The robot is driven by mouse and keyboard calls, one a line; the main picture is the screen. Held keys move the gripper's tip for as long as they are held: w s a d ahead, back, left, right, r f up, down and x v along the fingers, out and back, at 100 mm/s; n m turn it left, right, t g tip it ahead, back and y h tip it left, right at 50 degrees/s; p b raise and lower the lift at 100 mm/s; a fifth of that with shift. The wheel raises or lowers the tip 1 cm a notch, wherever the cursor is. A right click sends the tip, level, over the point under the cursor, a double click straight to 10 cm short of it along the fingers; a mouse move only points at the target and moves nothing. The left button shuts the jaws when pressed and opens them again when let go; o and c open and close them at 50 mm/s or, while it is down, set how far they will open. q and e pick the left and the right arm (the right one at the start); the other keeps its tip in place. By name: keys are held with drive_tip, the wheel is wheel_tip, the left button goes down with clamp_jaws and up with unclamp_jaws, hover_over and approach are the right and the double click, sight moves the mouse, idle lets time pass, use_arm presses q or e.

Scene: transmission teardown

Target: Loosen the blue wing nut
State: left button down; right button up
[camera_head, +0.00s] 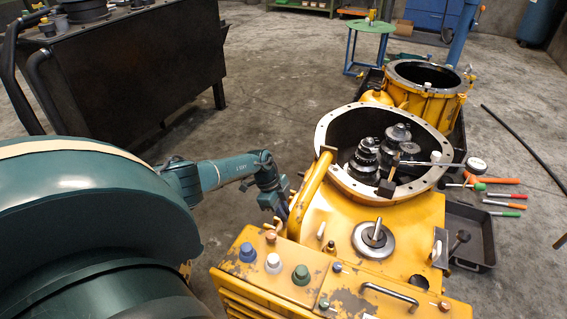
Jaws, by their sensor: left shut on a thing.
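A yellow transmission housing (418,215) with a round open flange stands at the centre right. A blue knob (247,252) sits on its front panel at the left, beside a white knob (273,263) and a green knob (301,275). A small blue fastener (337,267) sits further right; I cannot tell if it is a wing nut. My left gripper (284,213) is at the housing's left side, close to a thick yellow pipe (311,190). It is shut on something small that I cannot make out. My right gripper is not in view.
Dark gears (365,158) stand inside the flange. A second yellow housing (425,92) is behind. A black tray (472,243) and several coloured-handled tools (503,204) lie at the right. A dark bench (130,65) stands at the back left, with clear floor between.

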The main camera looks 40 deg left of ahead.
use_arm(q)
drive_tip(key=c, duration=1.5)
unclamp_jaws()
drive_tip(key=shift+o, duration=0.2)
drive_tip(key=shift+r, duration=0.1)
